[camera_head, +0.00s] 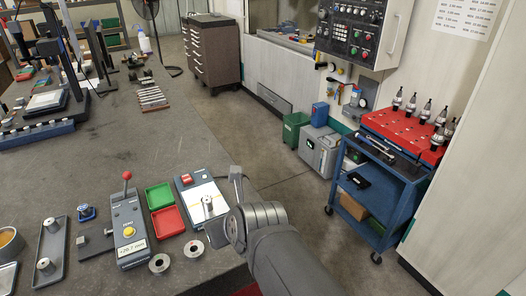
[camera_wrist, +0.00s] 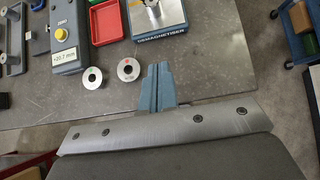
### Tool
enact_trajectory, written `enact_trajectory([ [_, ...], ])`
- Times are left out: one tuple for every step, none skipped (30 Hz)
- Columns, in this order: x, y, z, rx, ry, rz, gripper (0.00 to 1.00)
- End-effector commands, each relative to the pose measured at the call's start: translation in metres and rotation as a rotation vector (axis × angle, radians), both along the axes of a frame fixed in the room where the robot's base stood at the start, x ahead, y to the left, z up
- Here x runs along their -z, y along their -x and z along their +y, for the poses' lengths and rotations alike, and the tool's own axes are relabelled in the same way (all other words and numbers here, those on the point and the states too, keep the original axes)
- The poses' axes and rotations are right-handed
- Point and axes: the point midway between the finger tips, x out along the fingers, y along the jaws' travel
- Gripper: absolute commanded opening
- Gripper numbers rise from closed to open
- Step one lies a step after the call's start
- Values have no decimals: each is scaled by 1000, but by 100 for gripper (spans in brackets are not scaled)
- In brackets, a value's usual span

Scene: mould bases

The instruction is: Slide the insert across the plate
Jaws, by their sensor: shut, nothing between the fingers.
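The demagnetiser (camera_head: 190,183) is a blue-grey block with a white plate (camera_head: 200,190) on top and a red knob at its far end. A small metal insert (camera_head: 208,203) stands upright on the plate, towards its right side near the front. In the wrist view, the demagnetiser's labelled front (camera_wrist: 166,35) shows at the top edge, and the insert (camera_wrist: 152,5) is mostly cut off. My gripper (camera_wrist: 158,68) is shut and empty, its fingers together just in front of the demagnetiser, apart from the insert. In the head view, my wrist partly hides the demagnetiser's front right corner.
Two metal rings (camera_head: 160,263) (camera_head: 194,248) lie left of my gripper. Green (camera_head: 159,196) and red (camera_head: 167,221) trays and a zeroing device (camera_head: 128,225) stand left of the demagnetiser. The bench edge is close on the right, with floor beyond.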

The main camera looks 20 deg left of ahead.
Motion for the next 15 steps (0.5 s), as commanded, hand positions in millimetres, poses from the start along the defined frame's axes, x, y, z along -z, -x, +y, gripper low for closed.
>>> enact_trajectory([
  [1,0,0,11,-9,4,0],
  [2,0,0,15,-12,7,0],
  [3,-1,0,17,-14,8,0],
  [4,-1,1,17,-13,9,0],
  [5,-2,2,17,-13,9,0],
  [7,-3,3,16,-12,10,0],
  [9,-4,4,16,-12,10,0],
  [10,-6,6,15,-11,10,0],
  [13,-7,7,14,-9,11,0],
  [16,-9,9,15,-9,10,0],
  [18,-10,10,14,-8,10,0],
  [21,-12,12,15,-9,10,0],
  [23,-14,14,14,-9,11,0],
  [25,-15,15,15,-10,11,0],
  [27,-17,18,13,-9,9,0],
])
